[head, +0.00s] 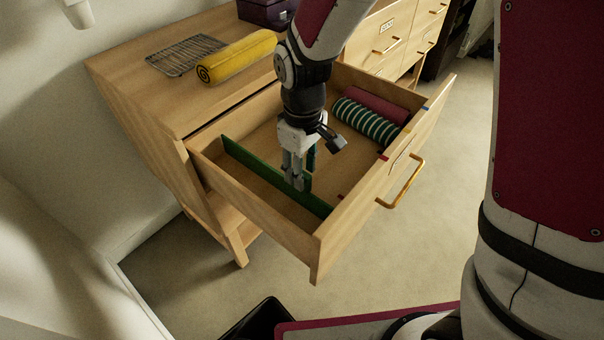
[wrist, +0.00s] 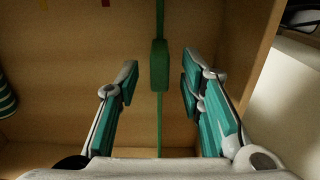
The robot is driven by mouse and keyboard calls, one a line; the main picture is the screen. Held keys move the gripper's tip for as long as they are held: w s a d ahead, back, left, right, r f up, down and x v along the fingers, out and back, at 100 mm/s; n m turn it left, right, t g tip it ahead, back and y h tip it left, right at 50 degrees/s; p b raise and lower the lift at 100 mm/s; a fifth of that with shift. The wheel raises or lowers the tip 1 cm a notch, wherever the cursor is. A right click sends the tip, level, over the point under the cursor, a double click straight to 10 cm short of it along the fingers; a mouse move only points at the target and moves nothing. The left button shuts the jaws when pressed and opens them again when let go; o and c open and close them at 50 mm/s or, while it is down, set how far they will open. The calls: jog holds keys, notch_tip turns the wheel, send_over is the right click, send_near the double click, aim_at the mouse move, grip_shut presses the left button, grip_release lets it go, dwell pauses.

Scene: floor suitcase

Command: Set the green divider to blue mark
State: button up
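The green divider (head: 245,158) stands upright across the open drawer, near its left end. In the wrist view the divider is a thin green strip with a thicker tab (wrist: 160,66). My gripper (head: 297,182) is low in the drawer at the divider. In the wrist view my gripper (wrist: 159,72) is open, one finger on each side of the tab, with a visible gap on both sides. The blue mark (head: 425,108) is on the drawer's front panel, towards its right end, beside the rolled cloths.
The drawer (head: 340,213) holds a striped roll (head: 364,122) and a dark red roll (head: 377,105) at its right end. A red mark (head: 384,156) is on the front panel. A yellow roll (head: 236,57) and wire rack (head: 185,55) lie on the cabinet top. The drawer's middle floor looks clear.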

jog(key=shift+f, duration=1.4)
jog(key=shift+c, duration=0.2)
grip_shut()
jog(key=w+d, duration=1.9)
jog(key=w, duration=0.1)
jog(key=shift+d, duration=0.4)
jog(key=shift+o, duration=0.2)
grip_release()
